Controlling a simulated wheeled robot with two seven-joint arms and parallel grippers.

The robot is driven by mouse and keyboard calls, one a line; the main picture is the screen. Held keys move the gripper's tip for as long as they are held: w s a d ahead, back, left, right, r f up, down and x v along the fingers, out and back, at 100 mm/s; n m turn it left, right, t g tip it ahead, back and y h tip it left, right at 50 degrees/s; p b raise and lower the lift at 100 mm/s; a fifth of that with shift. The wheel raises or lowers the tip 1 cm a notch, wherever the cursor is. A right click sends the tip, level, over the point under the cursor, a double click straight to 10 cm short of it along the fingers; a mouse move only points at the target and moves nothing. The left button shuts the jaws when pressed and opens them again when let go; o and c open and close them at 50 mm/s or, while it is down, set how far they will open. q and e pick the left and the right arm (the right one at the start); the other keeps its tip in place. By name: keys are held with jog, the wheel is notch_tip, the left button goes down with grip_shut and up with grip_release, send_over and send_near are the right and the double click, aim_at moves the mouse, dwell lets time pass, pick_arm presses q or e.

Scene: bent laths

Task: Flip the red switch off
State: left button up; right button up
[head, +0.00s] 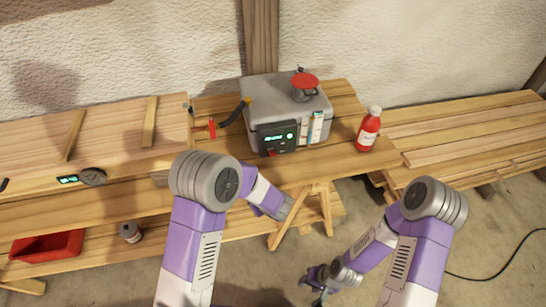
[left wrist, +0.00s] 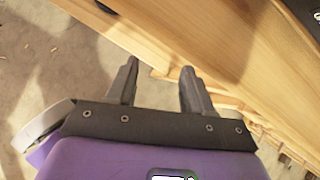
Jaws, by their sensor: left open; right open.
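A grey steam box (head: 256,97) stands on the wooden bench. A dark control panel (head: 278,137) with a lit green display is on its front. A small red switch (head: 272,153) shows at the panel's lower edge; its position is too small to tell. My left gripper (left wrist: 158,82) is open and empty in the left wrist view, beside the bench's wooden edge. In the head view my left forearm is below and in front of the box, apart from the panel. My right gripper (head: 316,282) is open, low over the floor, far from the box.
A red bottle (head: 368,131) stands right of the box. A red-topped fitting (head: 304,84) sits on its lid. Planks (head: 465,130) lie at right. A red bin (head: 48,246) is lower left.

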aim_at(273, 153)
pick_arm(q)
jog(key=w+d+r+m+t, duration=0.55)
jog(key=w+r, duration=0.25)
jog(key=r, duration=0.2)
jog(key=shift+n+t, duration=0.25)
jog(key=shift+t, duration=0.3)
jog(key=x, duration=0.2)
jog(key=b+x, duration=0.1)
jog(key=x, duration=0.4)
jog(key=shift+w+r+b, duration=0.15)
jog(key=shift+w+b, duration=0.2)
jog(key=shift+w, duration=0.1)
jog(key=shift+c, duration=0.3)
